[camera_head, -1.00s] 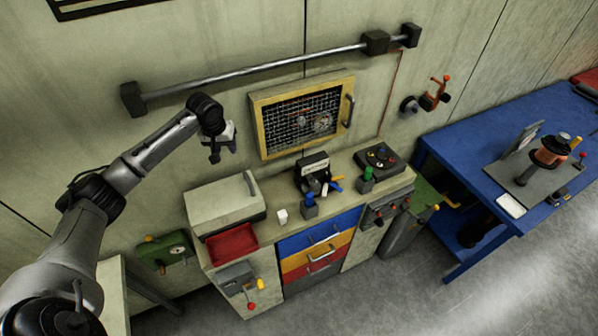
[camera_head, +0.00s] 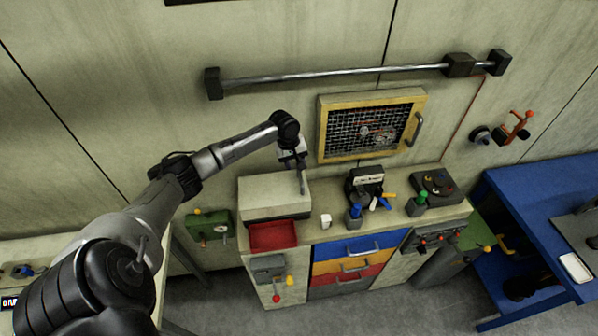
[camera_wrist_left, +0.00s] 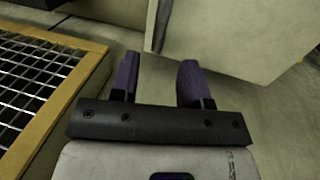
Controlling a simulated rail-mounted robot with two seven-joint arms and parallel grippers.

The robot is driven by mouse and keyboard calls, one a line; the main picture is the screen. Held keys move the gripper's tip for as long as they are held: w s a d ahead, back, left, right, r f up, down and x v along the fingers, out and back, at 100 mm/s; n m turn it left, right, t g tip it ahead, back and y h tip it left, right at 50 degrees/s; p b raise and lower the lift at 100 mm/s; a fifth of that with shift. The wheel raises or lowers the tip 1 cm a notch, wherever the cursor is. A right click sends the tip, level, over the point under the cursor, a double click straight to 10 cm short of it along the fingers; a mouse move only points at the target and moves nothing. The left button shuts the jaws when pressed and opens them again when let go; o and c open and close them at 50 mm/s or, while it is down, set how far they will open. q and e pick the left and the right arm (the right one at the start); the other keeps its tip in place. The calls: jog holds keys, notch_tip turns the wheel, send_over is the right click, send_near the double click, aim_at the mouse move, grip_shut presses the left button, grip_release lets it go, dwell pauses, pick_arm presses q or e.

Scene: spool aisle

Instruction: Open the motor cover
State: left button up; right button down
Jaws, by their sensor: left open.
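A pale box-shaped cover (camera_head: 262,197) sits shut on the left of the bench top; I take it for the motor cover, though no label shows. Its right end, where an upright handle stands, is partly behind my left gripper (camera_head: 301,183). That gripper hangs at the box's right end. In the left wrist view my open left gripper (camera_wrist_left: 158,78) has its two dark purple fingers apart with nothing between them. The pale box (camera_wrist_left: 225,40) fills the upper right there, just beyond the fingertips. Contact cannot be told. My right gripper is not in view.
A yellow-framed mesh panel (camera_head: 323,140) with a handle is on the wall close by; it also shows in the left wrist view (camera_wrist_left: 72,92). A metal rail (camera_head: 340,72) runs above. A red tray (camera_head: 273,236) and a white block (camera_head: 326,221) are on the bench.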

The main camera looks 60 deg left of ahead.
aim_at(300, 175)
pick_arm(q)
jog(key=shift+w+d+f, duration=0.1)
jog(key=shift+w+f, duration=0.1)
jog(key=shift+f, duration=0.85)
jog(key=shift+w+d+f, duration=0.1)
jog(key=shift+w+f, duration=0.05)
jog(key=shift+f, duration=0.85)
jog(key=shift+w+f, duration=0.2)
jog(key=shift+f, duration=0.85)
grip_shut()
